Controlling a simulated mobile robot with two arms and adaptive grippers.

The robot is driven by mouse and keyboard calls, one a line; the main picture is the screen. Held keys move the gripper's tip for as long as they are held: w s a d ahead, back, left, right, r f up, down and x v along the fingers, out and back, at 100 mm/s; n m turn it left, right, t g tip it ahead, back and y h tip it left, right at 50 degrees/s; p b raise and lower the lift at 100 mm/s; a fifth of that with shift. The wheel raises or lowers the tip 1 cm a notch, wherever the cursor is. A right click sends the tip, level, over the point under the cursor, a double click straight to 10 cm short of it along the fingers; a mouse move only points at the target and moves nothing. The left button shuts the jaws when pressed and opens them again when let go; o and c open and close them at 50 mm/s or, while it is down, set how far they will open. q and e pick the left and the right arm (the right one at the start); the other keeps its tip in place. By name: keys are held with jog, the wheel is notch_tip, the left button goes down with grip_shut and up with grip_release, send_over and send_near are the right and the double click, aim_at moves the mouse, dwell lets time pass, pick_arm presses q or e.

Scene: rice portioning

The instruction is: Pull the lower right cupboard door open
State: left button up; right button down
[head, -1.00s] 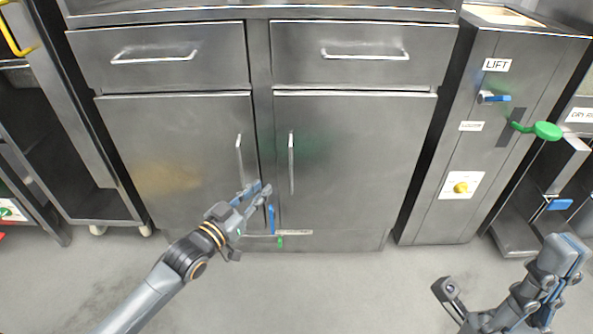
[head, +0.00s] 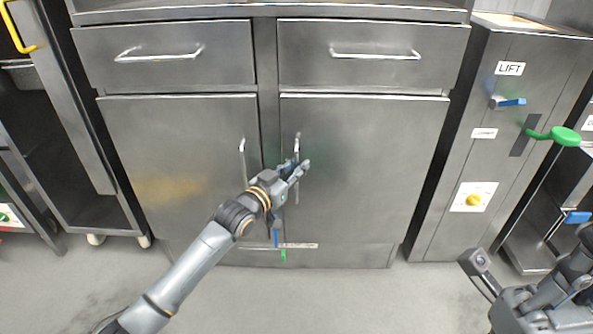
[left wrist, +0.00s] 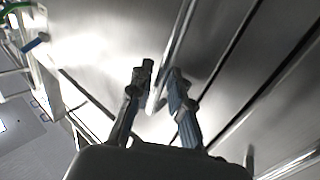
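The lower right cupboard door (head: 375,190) is a plain steel panel and stands closed. Its upright bar handle (head: 297,192) is near its left edge. My left gripper (head: 299,166) is at this handle, covering its middle. In the left wrist view the bar handle (left wrist: 181,35) runs between the two fingers of my left gripper (left wrist: 160,80). The fingertips are close to the bar on both sides, with narrow gaps showing, so the gripper looks open around it. My right gripper (head: 583,240) is at the right edge, partly cut off; its fingers cannot be made out.
The lower left door (head: 180,150) is closed, with its handle (head: 242,160) beside the centre post. Two closed drawers (head: 365,55) are above. The LIFT cabinet (head: 450,180) stands at right with a green lever (head: 563,136). The floor (head: 330,300) in front is clear.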

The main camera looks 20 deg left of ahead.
pick_arm(q)
grip_shut()
jog(key=shift+d, duration=0.1)
